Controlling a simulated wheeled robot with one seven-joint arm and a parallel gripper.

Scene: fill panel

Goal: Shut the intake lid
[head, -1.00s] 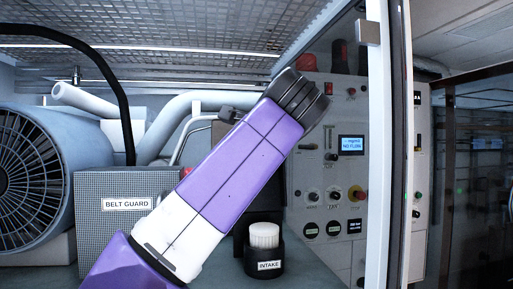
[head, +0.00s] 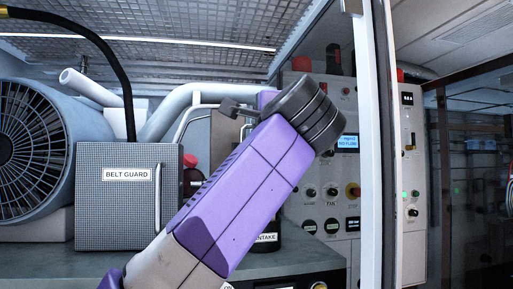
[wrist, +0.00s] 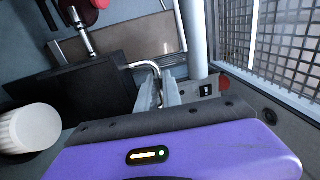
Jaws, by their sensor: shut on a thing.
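In the wrist view, my gripper (wrist: 162,94) has its pale fingers close together around the lower end of a bent silver handle (wrist: 152,68). The handle joins the edge of a flat black plate, which looks like the open intake lid (wrist: 88,92). At left, a white ribbed cylinder (wrist: 32,128) stands in the dark intake, beside the plate and uncovered. In the head view, the black intake body (head: 268,238) shows only in part, its label cut off by my purple arm. My fingers and the lid are hidden there.
A grey belt guard box (head: 125,200) with an upright handle stands left of my arm. A control panel (head: 325,195) is at right, behind a pale upright post (head: 370,150). A red-capped fitting (wrist: 85,14) and a mesh panel (wrist: 290,50) are close by.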

